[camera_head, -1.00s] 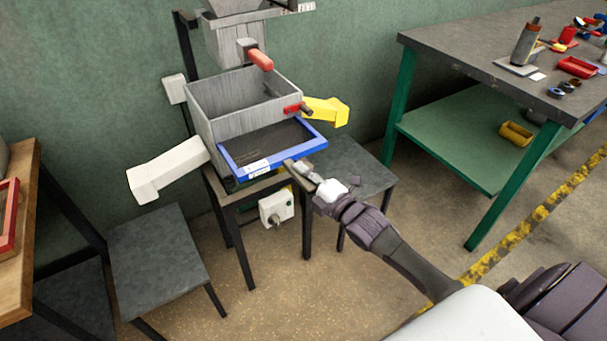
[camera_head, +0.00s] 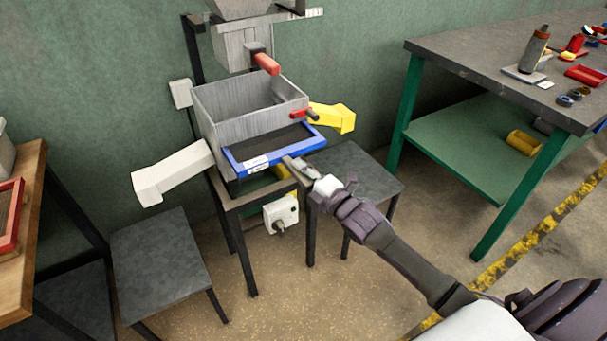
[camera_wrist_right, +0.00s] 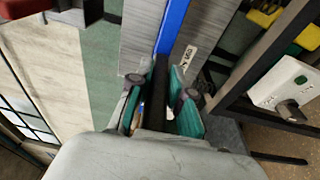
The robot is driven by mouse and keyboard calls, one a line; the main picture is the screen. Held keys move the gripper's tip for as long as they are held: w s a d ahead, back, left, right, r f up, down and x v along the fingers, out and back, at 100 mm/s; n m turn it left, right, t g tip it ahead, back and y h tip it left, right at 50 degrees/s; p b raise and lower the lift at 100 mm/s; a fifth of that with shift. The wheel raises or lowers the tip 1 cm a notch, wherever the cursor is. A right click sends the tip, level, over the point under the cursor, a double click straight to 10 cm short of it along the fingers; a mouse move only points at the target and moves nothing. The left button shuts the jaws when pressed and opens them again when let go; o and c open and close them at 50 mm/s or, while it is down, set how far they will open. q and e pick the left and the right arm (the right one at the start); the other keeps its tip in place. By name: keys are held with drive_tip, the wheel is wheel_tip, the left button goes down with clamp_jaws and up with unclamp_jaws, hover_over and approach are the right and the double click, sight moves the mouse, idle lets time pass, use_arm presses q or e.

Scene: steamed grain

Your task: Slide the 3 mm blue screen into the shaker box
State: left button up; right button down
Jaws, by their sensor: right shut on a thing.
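The blue screen (camera_head: 285,157) has a blue frame, dark mesh and a white label on its front edge. It sits part way in the open front of the grey shaker box (camera_head: 235,131), its front part sticking out toward me. My right gripper (camera_head: 296,165) is shut at the right part of the screen's front edge. In the right wrist view the blue frame (camera_wrist_right: 172,28) runs up from between the fingers of my right gripper (camera_wrist_right: 156,92); the gripped part looks dark. The rear of the screen is hidden in the box. My left gripper is not in view.
A white spout (camera_head: 172,174) sticks out left of the box and a yellow spout (camera_head: 332,117) right. A red-handled clamp (camera_head: 304,114) is at the box's right front corner. A hopper (camera_head: 235,45) stands above. Stools stand below; a green-legged workbench (camera_head: 480,62) is at right.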

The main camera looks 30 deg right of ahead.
sight(291, 157)
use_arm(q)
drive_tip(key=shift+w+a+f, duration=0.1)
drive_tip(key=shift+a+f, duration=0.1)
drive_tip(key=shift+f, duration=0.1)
use_arm(e)
drive_tip(key=shift+x, duration=0.75)
drive_tip(key=shift+r, duration=0.1)
drive_tip(key=shift+w, duration=0.1)
drive_tip(key=shift+d+b+x, duration=0.15)
drive_tip(key=shift+b+x, duration=0.3)
drive_tip(key=shift+x, duration=0.35)
drive_tip(key=shift+d+b+x, duration=0.1)
drive_tip(key=shift+b+x, duration=0.35)
drive_tip(key=shift+x, duration=0.35)
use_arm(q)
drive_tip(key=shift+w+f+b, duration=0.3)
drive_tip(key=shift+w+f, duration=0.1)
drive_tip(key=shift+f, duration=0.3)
use_arm(e)
drive_tip(key=shift+x, duration=0.85)
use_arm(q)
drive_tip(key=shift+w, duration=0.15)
use_arm(e)
drive_tip(key=shift+w+d, duration=0.15)
